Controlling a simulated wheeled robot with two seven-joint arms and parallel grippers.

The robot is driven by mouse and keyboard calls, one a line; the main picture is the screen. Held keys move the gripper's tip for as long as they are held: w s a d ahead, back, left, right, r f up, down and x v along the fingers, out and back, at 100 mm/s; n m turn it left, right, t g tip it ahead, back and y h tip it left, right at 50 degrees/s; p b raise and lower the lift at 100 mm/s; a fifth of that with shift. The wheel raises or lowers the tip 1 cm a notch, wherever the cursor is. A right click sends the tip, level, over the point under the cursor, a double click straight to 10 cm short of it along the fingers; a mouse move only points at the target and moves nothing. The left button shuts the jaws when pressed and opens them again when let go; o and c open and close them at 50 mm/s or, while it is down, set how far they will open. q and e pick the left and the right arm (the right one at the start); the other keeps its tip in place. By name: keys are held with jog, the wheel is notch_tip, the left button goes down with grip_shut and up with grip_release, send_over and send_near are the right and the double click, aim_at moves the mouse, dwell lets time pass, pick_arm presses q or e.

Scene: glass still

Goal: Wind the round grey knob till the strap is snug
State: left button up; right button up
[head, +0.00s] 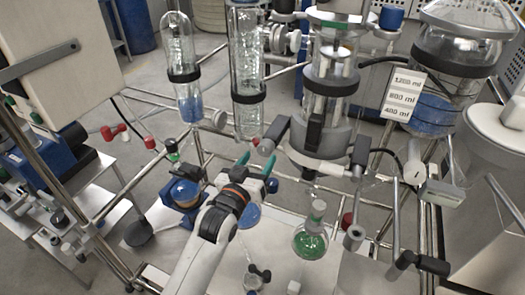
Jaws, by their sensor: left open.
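My left gripper (257,163) is open, with teal fingertips spread apart, in the middle of the head view. It is below the middle glass column (248,60), and I see nothing between its fingers. A small round grey piece (219,118) sits up and to the left of the gripper, near the foot of the left glass cylinder (184,82). I cannot tell for sure whether it is the knob. Dark bands circle the glass vessels, one on the middle column (248,97); I cannot tell which is the strap or how tight it is. My right gripper is not in view.
Metal rods of the frame cross around the gripper. A labelled jar with blue liquid (436,112) is at the right.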

aim_at(263, 152)
pick_arm(q)
jog(key=shift+x, duration=1.85)
jog(key=c, duration=1)
jog(key=shift+r+m+p, duration=0.25)
jog(key=shift+m+p, duration=0.65)
jog(key=shift+p, duration=0.05)
jog(key=shift+f+m+p, duration=0.15)
jog(key=shift+m+p, duration=0.2)
jog(key=shift+m, duration=0.55)
jog(key=shift+f, duration=0.1)
jog(key=o, duration=1)
